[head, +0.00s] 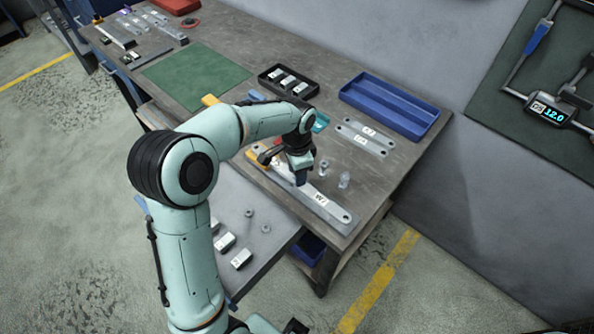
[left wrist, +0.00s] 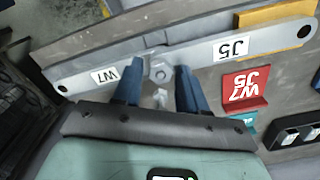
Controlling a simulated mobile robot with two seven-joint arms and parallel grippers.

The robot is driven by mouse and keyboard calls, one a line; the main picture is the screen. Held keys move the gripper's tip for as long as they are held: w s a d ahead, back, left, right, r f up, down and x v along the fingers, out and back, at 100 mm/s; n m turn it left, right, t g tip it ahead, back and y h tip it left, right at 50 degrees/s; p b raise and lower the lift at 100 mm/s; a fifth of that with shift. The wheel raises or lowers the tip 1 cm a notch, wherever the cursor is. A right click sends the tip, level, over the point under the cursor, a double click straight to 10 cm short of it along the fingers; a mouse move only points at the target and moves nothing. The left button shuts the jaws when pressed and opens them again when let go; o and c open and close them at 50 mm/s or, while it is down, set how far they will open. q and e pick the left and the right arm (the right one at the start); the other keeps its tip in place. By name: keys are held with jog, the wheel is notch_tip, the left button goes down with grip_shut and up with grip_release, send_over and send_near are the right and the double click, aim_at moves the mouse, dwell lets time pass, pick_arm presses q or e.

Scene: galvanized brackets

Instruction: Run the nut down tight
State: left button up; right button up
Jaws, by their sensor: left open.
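Two grey metal bars overlap end to end, one labelled W7 (left wrist: 78,82) and one labelled J5 (left wrist: 262,42) in the left wrist view. A bolt and nut (left wrist: 158,73) sit at their overlap. My left gripper (left wrist: 158,80) is open, its blue fingers on either side of the joint; I cannot tell if they touch the nut. In the head view my left gripper (head: 300,178) points down over the bars and hides the joint. The W7 bar (head: 334,210) reaches toward the table's front right corner. My right gripper is not in view.
Loose bars (head: 362,144), a blue tray (head: 428,125) and a black tray (head: 264,85) lie behind. A red W7/J5 card (left wrist: 262,101) stands near the joint. The green mat (head: 197,77) is clear.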

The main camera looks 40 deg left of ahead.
pick_arm(q)
jog(key=n, duration=0.5)
grip_shut()
dwell(0.4)
